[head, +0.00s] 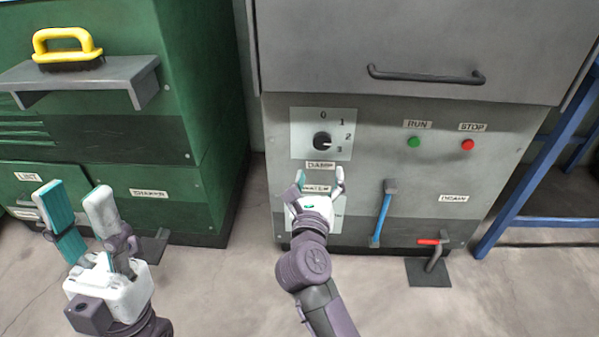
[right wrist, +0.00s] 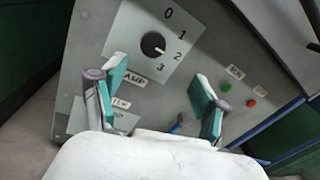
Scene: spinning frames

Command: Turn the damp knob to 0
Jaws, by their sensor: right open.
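The damp knob (head: 322,141) is a round black dial on a pale plate (head: 299,130) marked 0, 1, 2 and 3, above a DAMP label (head: 320,165). The knob (right wrist: 153,44) also shows in the right wrist view, ahead of the fingers. My right gripper (head: 320,177) is open and empty just below the knob in the head view, not touching it. Its teal-padded fingers (right wrist: 160,82) stand apart in the wrist view. My left gripper (head: 74,190) is open and empty at the lower left, far from the knob.
The grey panel also has a green RUN button (head: 414,142), a red STOP button (head: 468,144), a blue-handled lever (head: 383,214) and a red drain handle (head: 430,242). A bar handle (head: 426,77) sticks out above. A green machine (head: 207,80) stands left.

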